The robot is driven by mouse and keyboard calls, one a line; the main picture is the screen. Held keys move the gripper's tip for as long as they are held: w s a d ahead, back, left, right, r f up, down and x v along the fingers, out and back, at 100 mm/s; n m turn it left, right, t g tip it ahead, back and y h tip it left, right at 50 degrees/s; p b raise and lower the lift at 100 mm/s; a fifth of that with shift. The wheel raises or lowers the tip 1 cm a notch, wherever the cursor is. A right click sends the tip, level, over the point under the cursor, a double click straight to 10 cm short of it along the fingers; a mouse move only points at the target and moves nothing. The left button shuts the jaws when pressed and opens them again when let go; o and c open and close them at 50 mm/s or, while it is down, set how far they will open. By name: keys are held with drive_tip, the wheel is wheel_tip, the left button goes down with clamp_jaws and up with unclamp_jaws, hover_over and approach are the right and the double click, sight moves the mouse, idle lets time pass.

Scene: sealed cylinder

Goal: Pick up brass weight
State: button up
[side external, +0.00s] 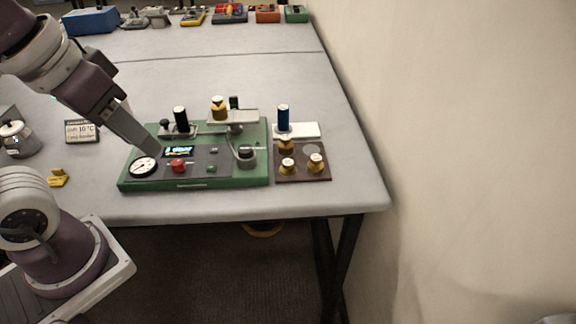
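Brass weights with knobs stand in several places in the side external view. Three are on a brown square tray: one at the back (285,147), one at the front left (287,168) and one at the front right (316,163). The tray (302,176) has a bare grey round spot at its back right. Another brass weight (218,109) sits on the raised white platform (246,117) of the green apparatus. My gripper (153,149) points down over the left part of the apparatus, left of all the weights. Its fingers overlap in this view, so its opening is unclear.
The green apparatus (197,182) carries a dial (143,167), red knob (179,166), small screen and black cylinder (181,119). A blue cylinder (283,117) stands upright behind the tray. A small sign (82,131) and kettle-like pot (17,139) are left.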

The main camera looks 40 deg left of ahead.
drive_tip(key=w+f+n+g+y, duration=0.2)
drive_tip(key=w+f+n, duration=0.15)
drive_tip(key=w, duration=0.45)
drive_tip(key=n+t+y, duration=0.5)
drive_tip(key=n+y, duration=0.2)
drive_tip(key=y, duration=0.2)
approach(288, 163)
drive_tip(key=x, duration=0.3)
drive_tip(key=shift+w+a, duration=0.15)
drive_tip(key=shift+a, duration=0.05)
drive_tip(key=shift+w+a+f, duration=0.2)
drive_tip(key=shift+w, duration=0.05)
drive_tip(key=x, duration=0.6)
drive_tip(key=shift+a, duration=0.15)
clamp_jaws()
